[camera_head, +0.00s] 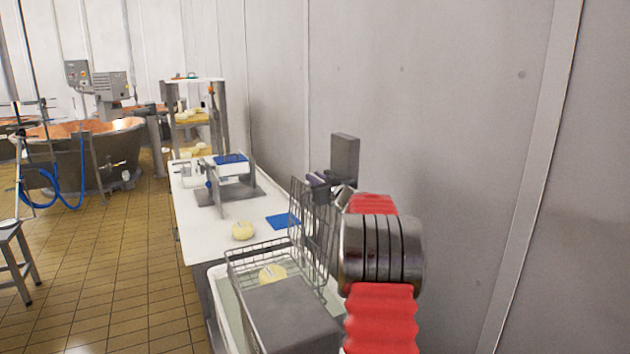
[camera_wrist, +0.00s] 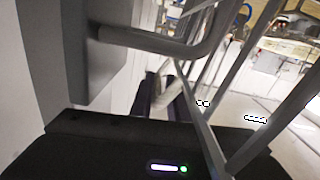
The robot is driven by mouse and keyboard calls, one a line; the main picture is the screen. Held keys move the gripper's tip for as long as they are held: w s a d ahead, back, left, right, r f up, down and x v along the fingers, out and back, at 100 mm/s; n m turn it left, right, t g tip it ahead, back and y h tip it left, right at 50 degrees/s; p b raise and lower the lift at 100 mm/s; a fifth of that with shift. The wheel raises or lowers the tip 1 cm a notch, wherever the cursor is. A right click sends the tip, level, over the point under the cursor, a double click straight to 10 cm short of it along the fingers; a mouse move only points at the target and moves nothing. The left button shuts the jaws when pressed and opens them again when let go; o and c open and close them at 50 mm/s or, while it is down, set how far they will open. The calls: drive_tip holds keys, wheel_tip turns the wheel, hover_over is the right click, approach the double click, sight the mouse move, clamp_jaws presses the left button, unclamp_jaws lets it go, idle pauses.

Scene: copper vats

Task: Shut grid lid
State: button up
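The grid lid (camera_head: 312,228) is a wire grid standing upright, raised at the right side of a wire basket (camera_head: 262,252). A round pale cheese (camera_head: 271,272) lies in the basket. My gripper (camera_head: 320,180) is at the top of the lid, on its wall side. In the wrist view, the lid's bars (camera_wrist: 208,135) cross close on the right. The dark purple fingers of my gripper (camera_wrist: 163,98) stand apart, with a pale strip visible between them. I cannot tell whether that strip is background or part of the lid.
A grey box (camera_head: 345,157) on the wall is close behind my gripper; its bent handle shows in the wrist view (camera_wrist: 150,40). The white table (camera_head: 205,228) holds another cheese (camera_head: 243,231), a blue mat (camera_head: 283,221) and a press.

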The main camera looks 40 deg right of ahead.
drive_tip(key=shift+s+d, duration=0.1)
drive_tip(key=shift+d, duration=0.1)
clamp_jaws()
